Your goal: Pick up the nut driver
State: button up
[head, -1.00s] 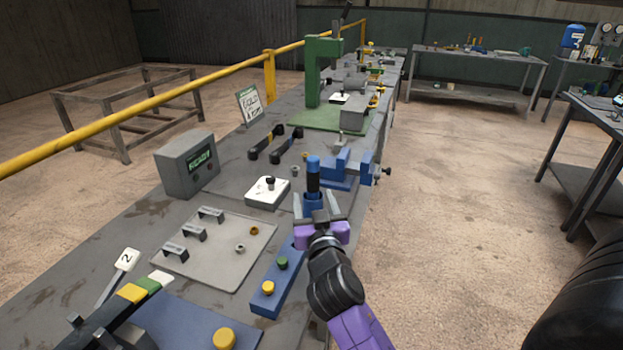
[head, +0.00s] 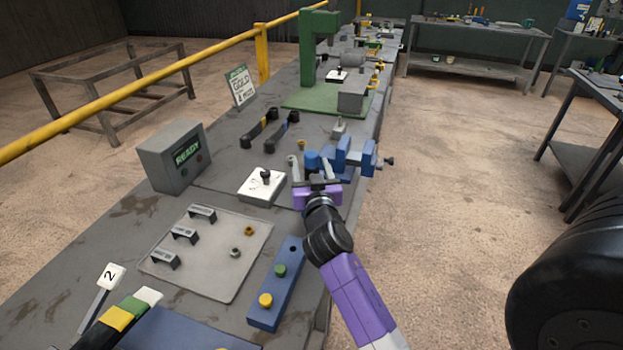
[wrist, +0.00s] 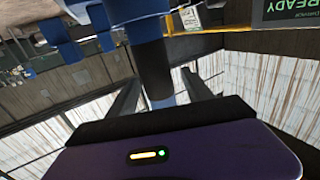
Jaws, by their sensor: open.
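The nut driver, a cylinder with blue ends and a black middle, stands upright just beyond my gripper in the head view. Only its blue top (head: 312,159) shows there, as my gripper hides the rest. In the wrist view its black handle (wrist: 153,68) rises between the two fingers, with blue above and below. My gripper (head: 312,172) is open, its fingers on either side of the driver. It also shows in the wrist view (wrist: 160,95). I see some room between the handle and the fingers, and cannot tell whether either touches it.
A blue vise (head: 352,158) stands close to the right of the driver. A white block with a black knob (head: 262,187) is to its left. A blue button bar (head: 278,290) and a grey tray (head: 230,275) lie nearer. The READY box (head: 172,155) stands at left.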

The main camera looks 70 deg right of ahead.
jog(key=shift+p+x, duration=0.3)
jog(key=shift+x, duration=1.1)
jog(key=shift+s+f, duration=0.1)
jog(key=shift+c, duration=0.5)
grip_shut()
jog(key=shift+r, duration=0.25)
